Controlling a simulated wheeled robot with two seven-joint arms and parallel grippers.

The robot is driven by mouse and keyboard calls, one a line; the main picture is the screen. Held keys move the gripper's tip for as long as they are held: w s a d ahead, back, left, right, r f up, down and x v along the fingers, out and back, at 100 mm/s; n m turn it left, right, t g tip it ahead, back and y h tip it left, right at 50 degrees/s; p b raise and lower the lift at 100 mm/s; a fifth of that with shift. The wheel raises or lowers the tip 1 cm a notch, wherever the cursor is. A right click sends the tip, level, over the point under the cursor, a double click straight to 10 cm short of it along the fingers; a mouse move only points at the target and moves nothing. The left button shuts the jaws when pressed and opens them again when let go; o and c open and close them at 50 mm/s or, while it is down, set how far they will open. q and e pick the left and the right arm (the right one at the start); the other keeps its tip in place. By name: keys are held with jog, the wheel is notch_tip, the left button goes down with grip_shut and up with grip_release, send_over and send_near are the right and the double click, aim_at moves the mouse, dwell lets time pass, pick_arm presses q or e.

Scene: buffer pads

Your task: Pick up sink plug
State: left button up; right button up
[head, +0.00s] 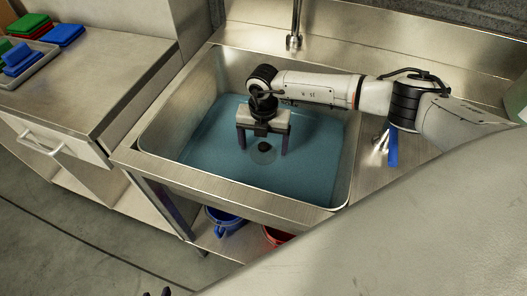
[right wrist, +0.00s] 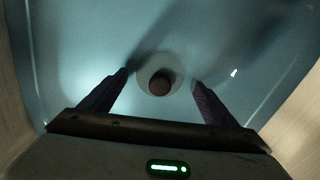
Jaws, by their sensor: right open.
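The sink plug (head: 264,147) is a small dark round piece at the bottom of the water-filled sink (head: 170,129). In the right wrist view the plug (right wrist: 160,84) sits in a paler round drain area. My right gripper (head: 263,143) points down into the sink, open, its two dark fingers on either side of the plug. In the right wrist view the right gripper's fingertips (right wrist: 160,77) stand apart, left and right of the plug, with clear gaps and nothing held. Small dark tips at the bottom edge of the head view may be my left gripper (head: 157,292).
The steel sink walls surround the right gripper. A faucet (head: 294,38) stands at the back. A blue-handled brush (head: 392,148) lies on the right ledge. Blue and green pads (head: 62,35) lie on the left counter. Buckets (head: 222,221) stand below the sink.

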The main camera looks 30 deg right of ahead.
jog(key=shift+c, duration=0.3)
jog(key=c, duration=1.1)
jog(key=shift+r, duration=0.1)
